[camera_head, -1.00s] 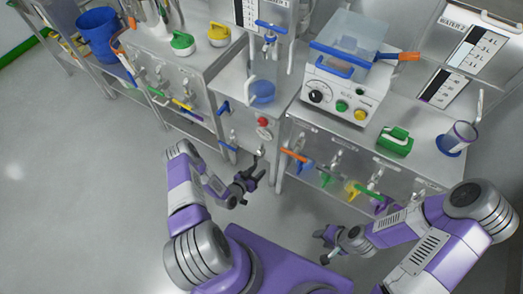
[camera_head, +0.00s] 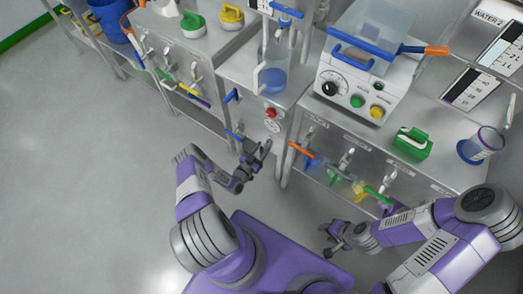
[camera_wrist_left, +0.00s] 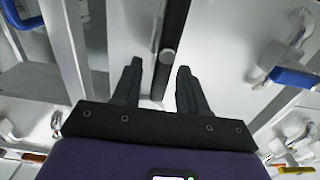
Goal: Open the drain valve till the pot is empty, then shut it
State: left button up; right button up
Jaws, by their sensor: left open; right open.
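A clear pot (camera_head: 263,57) with blue liquid (camera_head: 272,79) low in it stands on the middle steel cabinet, below a blue-handled tap (camera_head: 286,11). The cabinet front (camera_head: 262,128) has a red button (camera_head: 271,113). Two blue levers are at its left edge, an upper one (camera_head: 232,96) and a lower one (camera_head: 233,134); I cannot tell which works the drain valve. My left gripper (camera_head: 256,150) is open and empty, close to the lower cabinet front. My right gripper (camera_head: 328,240) is open, over the floor.
A white machine (camera_head: 352,86) with a clear blue-rimmed box is at right. A green block (camera_head: 411,143) and a purple-rimmed cup (camera_head: 481,146) stand on the right counter, with coloured valves (camera_head: 340,170) below. A blue bucket (camera_head: 112,18) is far left. The floor (camera_head: 80,180) at left is clear.

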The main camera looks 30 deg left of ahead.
pick_arm(q)
grip_shut()
dwell(0.4)
jog(key=shift+s+d+f+m+p, duration=0.15)
jog(key=shift+d+f+m, duration=0.4)
jog(key=shift+m, duration=2.45)
jog(key=shift+w+d+f+m+p, duration=0.1)
jog(key=shift+d+f+m, duration=0.45)
jog(key=shift+m, duration=2.45)
jog(key=shift+s+d+f+m+p, duration=0.15)
jog(key=shift+d+f+m, duration=0.4)
jog(key=shift+m, duration=2.45)
jog(key=shift+a, duration=0.1)
